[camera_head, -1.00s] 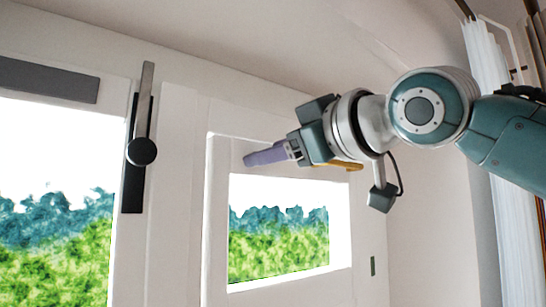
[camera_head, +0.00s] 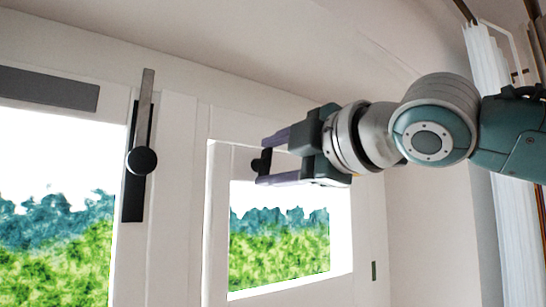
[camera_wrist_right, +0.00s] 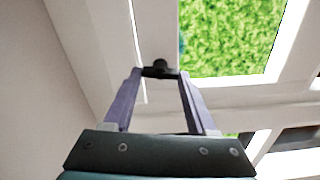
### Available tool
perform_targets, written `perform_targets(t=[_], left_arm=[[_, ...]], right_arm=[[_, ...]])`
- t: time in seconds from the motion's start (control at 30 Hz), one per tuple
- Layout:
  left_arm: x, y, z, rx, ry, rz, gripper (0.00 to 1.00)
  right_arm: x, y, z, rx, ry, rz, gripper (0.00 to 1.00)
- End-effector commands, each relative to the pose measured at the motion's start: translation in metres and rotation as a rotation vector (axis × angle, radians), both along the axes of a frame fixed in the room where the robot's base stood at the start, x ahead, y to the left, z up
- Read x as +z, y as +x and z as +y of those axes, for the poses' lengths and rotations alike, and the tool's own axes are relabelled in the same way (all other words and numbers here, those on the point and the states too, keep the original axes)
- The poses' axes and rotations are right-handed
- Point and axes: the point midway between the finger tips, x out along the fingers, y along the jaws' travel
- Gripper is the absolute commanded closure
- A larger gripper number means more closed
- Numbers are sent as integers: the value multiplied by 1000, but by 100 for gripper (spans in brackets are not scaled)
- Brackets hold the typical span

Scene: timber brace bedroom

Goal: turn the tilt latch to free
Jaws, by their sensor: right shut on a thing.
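The tilt latch, a small dark piece (camera_head: 262,162), is on the upper part of the right-hand window's white frame. It shows in the right wrist view between the fingertips (camera_wrist_right: 160,69). My right gripper (camera_head: 264,161) reaches in from the right, its purple fingers one above the other in the head view. It is shut on the dark latch, with a fingertip at each end of it in the wrist view (camera_wrist_right: 159,74). The fingers hide part of the latch. My left gripper is not in view.
A dark plate with a grey lever and round black knob (camera_head: 141,160) is on the frame post to the left. A grey bar (camera_head: 48,88) is at the upper left. The right-hand window (camera_head: 280,245) shows greenery. A white curtain (camera_head: 486,130) hangs at the far right.

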Motion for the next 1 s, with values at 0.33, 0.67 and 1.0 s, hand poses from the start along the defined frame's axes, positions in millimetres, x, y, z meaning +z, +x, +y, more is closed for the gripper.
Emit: perform_targets(t=[0.33,0.67,1.0], left_arm=[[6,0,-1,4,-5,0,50],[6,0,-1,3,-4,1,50],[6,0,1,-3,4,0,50]], right_arm=[[0,0,0,1,-126,-93,98],[-1,0,1,2,-155,-114,98],[-1,0,1,2,-154,-113,35]])
